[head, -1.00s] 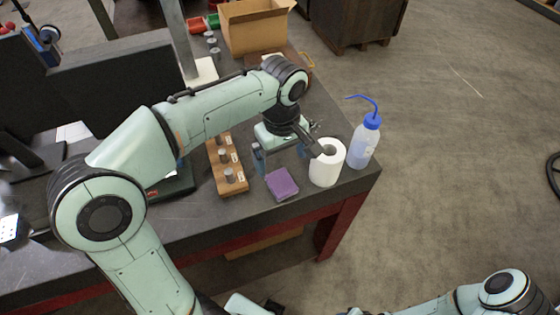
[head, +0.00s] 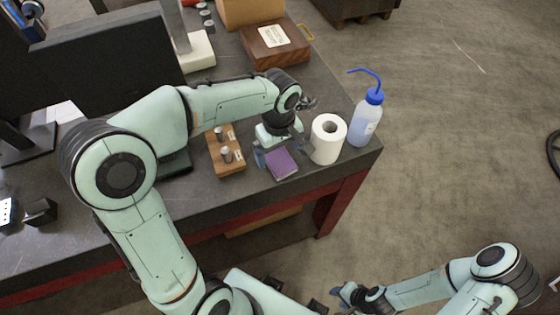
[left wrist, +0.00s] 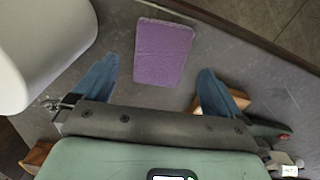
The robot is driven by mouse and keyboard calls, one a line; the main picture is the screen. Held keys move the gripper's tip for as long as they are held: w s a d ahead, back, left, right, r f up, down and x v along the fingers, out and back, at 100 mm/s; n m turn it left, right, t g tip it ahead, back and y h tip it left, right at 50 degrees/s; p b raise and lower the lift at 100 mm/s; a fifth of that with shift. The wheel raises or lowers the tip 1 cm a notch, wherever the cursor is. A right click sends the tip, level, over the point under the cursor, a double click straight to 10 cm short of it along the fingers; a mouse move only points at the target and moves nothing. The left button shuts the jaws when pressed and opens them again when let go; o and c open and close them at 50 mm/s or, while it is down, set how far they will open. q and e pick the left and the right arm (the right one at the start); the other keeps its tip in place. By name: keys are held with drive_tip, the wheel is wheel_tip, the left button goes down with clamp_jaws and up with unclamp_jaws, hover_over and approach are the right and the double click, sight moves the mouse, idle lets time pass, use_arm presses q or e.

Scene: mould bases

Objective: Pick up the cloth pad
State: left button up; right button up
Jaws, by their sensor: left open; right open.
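The cloth pad (head: 282,164) is a flat purple square lying on the dark bench top near its front edge. It also shows in the left wrist view (left wrist: 162,52), at the top middle. My left gripper (head: 280,152) is open above the pad, with one blue finger on either side of it. In the left wrist view the open fingers (left wrist: 157,76) flank the pad's near end, with nothing between them held. My right gripper (head: 344,296) is open, low in the head view and away from the bench.
A white paper roll (head: 328,140) stands just right of the pad, close to my left gripper. A blue-capped wash bottle (head: 367,118) stands beyond it. A wooden block with metal pegs (head: 227,152) is left of the pad. A wooden box (head: 275,47) sits farther back.

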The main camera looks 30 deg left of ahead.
sight(279, 159)
use_arm(q)
drive_tip(key=shift+a+f, duration=0.1)
drive_tip(key=shift+f, duration=1.45)
drive_tip(key=c, duration=1.1)
use_arm(e)
drive_tip(key=shift+f, duration=0.1)
use_arm(q)
drive_tip(key=shift+r, duration=0.2)
drive_tip(key=shift+r+p, duration=1.35)
drive_tip(key=shift+r, duration=8.5)
use_arm(e)
drive_tip(key=shift+t, duration=0.3)
drive_tip(key=shift+w+r, duration=1.85)
drive_tip(key=shift+r, duration=0.1)
